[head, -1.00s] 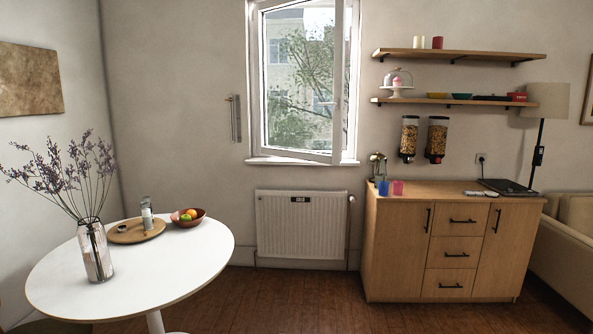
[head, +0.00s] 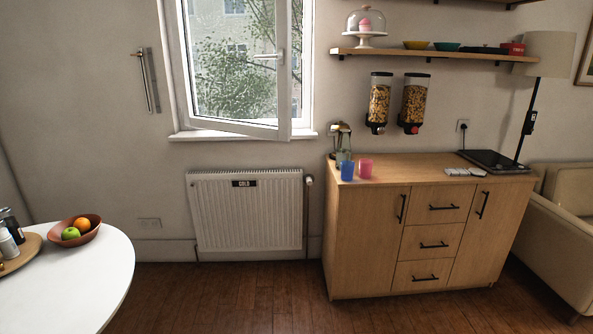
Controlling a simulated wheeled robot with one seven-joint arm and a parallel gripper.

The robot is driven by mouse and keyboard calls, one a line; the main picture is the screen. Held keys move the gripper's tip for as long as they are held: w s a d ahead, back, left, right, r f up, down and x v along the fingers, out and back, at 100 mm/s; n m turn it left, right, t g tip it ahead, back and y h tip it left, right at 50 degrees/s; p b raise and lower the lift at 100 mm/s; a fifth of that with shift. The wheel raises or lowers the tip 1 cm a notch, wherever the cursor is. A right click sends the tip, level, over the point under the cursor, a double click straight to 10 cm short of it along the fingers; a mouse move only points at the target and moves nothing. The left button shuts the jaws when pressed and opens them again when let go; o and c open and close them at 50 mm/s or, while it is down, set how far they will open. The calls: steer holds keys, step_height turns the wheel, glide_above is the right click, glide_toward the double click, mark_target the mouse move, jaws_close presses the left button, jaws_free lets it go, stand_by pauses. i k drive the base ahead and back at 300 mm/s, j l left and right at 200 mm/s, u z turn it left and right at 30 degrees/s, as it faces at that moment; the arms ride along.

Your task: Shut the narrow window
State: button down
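The narrow window (head: 286,75) is a white-framed sash in the back wall, above the radiator. It stands ajar, its lower right corner swung out into the room over the sill (head: 225,134). A white handle (head: 268,56) shows on the right side of the sash. The top of the window is cut off by the picture edge. My gripper is not in view.
A white radiator (head: 245,212) is under the window. A wooden cabinet (head: 428,230) with cups and a hob stands to the right. A round white table (head: 100,268) with a fruit bowl (head: 77,231) is at the left. Wooden floor (head: 235,300) lies clear between them.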

mark_target(282, 132)
steer(key=i, duration=1.9)
